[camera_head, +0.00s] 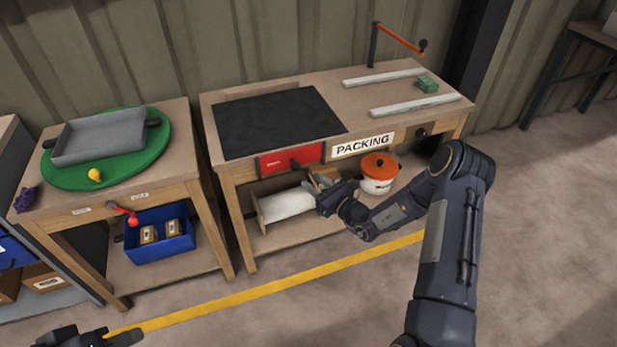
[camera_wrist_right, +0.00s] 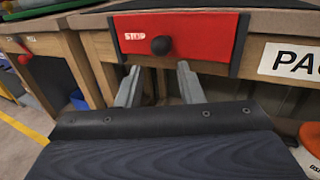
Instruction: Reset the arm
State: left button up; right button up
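My right arm reaches in from the lower right in the head view. Its gripper (camera_head: 325,188) is in front of the packing bench (camera_head: 222,104), below the red drawer front (camera_head: 291,159) and near the lower shelf. In the right wrist view the two grey fingers of the right gripper (camera_wrist_right: 158,86) stand apart with nothing between them. The red drawer front with its dark knob (camera_wrist_right: 161,46) is just beyond and above the fingertips. My left gripper (camera_head: 95,338) shows only partly at the bottom left edge, and its fingers are unclear.
A white roll (camera_head: 287,204) and a white pot with an orange lid (camera_head: 378,173) are on the bench's lower shelf, close to the right gripper. A second table at left holds a grey tray (camera_head: 100,137) on a green disc. A blue bin (camera_head: 160,244) sits below. The foreground floor is clear.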

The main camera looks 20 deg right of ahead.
jog(key=shift+s, duration=0.1)
dwell(0.3)
jog(key=s+a+r+n+g+y, duration=0.3)
jog(key=s+a+r+n+g, duration=0.2)
jog(key=s+r+n, duration=0.4)
jog(key=s+a+r+n+g+y, duration=0.45)
jog(key=r+n, duration=0.25)
jog(key=r, duration=0.4)
jog(key=s+r+n+g+h, duration=0.3)
jog(key=s+n, duration=0.4)
jog(key=s, duration=0.6)
jog(key=s+d+f+n+t+h, duration=0.25)
jog(key=s+d+n+h, duration=0.45)
jog(key=s, duration=0.5)
notch_tip(320, 180, up, 14)
jog(key=h+p, duration=0.1)
jog(key=p, duration=1.3)
jog(key=shift+w+a+f+m+g, duration=0.2)
jog(key=shift+a+f+m+g, duration=0.1)
jog(key=shift+g, duration=0.1)
